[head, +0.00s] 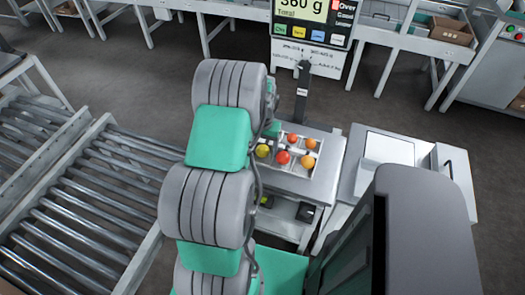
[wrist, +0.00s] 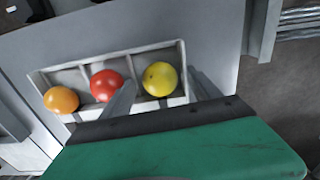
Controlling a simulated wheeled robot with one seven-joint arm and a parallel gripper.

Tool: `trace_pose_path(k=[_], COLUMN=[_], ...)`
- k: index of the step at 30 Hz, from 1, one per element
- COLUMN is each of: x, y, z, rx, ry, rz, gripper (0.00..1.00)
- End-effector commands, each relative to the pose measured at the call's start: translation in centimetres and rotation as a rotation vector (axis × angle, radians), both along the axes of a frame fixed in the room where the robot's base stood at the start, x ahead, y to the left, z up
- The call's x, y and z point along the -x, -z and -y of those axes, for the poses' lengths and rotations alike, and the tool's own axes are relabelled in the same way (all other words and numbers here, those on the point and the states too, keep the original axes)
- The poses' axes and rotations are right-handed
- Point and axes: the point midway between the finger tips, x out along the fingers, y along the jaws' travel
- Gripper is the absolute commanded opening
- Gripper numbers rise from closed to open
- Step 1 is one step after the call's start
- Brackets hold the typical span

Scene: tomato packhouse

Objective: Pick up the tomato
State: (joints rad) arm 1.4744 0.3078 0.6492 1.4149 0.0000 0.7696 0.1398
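Several tomatoes sit in a compartmented tray (wrist: 40,80) set into a grey stand. In the wrist view a yellow tomato (wrist: 160,79) is at the right, a red tomato (wrist: 107,85) in the middle and an orange tomato (wrist: 61,99) at the left. The head view shows the yellow (head: 263,151), red (head: 282,157) and orange (head: 308,161) ones in the near row, with two more orange-red ones behind. My gripper (wrist: 163,77) is open, its two fingers appearing on either side of the yellow tomato. I cannot tell whether they touch it.
A weighing display (head: 302,12) on a post stands behind the tray. Roller conveyors (head: 100,180) run along the left. A pale stand (head: 390,147) is right of the tray. Benches line the back, with open floor before them.

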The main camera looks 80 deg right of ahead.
Motion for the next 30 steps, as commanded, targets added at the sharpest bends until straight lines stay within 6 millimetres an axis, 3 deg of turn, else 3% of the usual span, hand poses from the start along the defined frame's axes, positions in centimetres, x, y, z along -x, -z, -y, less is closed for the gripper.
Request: trace_pose_path(k=[16,25,30], x=[0.0,0.0,0.0], y=[-0.1,-0.4,-2.1], z=[0.0,0.1,0.1], rx=[0.0,0.002,0.004], ry=[-0.001,0.0,0.0], rz=[0.0,0.0,0.001], gripper=[0.26,0.26,0.26])
